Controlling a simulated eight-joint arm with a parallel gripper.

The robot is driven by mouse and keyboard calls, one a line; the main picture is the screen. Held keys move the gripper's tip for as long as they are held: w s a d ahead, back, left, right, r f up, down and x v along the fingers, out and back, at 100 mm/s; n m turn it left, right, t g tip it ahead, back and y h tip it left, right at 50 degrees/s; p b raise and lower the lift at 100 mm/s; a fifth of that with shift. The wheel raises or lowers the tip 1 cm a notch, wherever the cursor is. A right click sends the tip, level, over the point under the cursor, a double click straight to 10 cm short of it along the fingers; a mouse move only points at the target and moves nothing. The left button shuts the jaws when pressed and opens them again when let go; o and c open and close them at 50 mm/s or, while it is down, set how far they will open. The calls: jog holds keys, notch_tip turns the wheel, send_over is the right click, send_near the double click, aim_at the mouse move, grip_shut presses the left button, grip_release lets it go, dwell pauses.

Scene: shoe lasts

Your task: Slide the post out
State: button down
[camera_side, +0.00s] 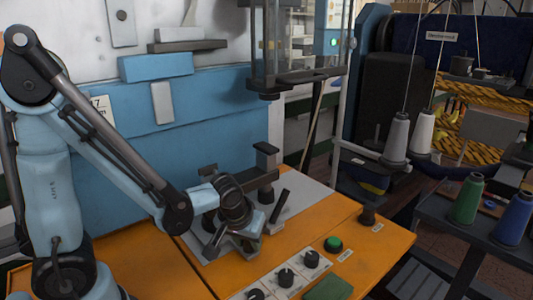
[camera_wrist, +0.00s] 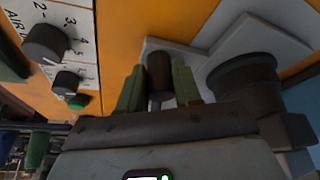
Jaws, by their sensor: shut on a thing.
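The post (camera_wrist: 160,72) is a dark, short cylinder with a thinner stem, seen in the wrist view between the two greenish fingers of my gripper (camera_wrist: 158,90). The fingers are shut on it, one on each side. The post is by the edge of a grey plate, and whether its lower end is still seated cannot be told. In the side view my gripper (camera_side: 249,228) is low over the grey plate (camera_side: 308,196) on the orange table, and the held post cannot be made out clearly there.
A large dark cylinder (camera_wrist: 243,78) stands close right of the fingers in the wrist view. A dark upright fixture (camera_side: 266,168) stands behind my gripper. A control panel with knobs (camera_side: 286,277) and a green button (camera_side: 333,244) are in front. Thread spools (camera_side: 467,200) stand at right.

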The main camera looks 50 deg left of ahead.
jog(key=c, duration=0.9)
grip_release()
jog(key=shift+s, duration=0.2)
jog(key=shift+o, duration=0.2)
jog(key=v, duration=1.2)
jog(key=m+t+h, duration=0.1)
jog(key=m, duration=0.2)
jog(key=w+m+t+h, duration=0.1)
jog(key=m+t, duration=0.1)
jog(key=m, duration=0.1)
jog(key=shift+a+r, duration=0.1)
jog(key=shift+a, duration=0.1)
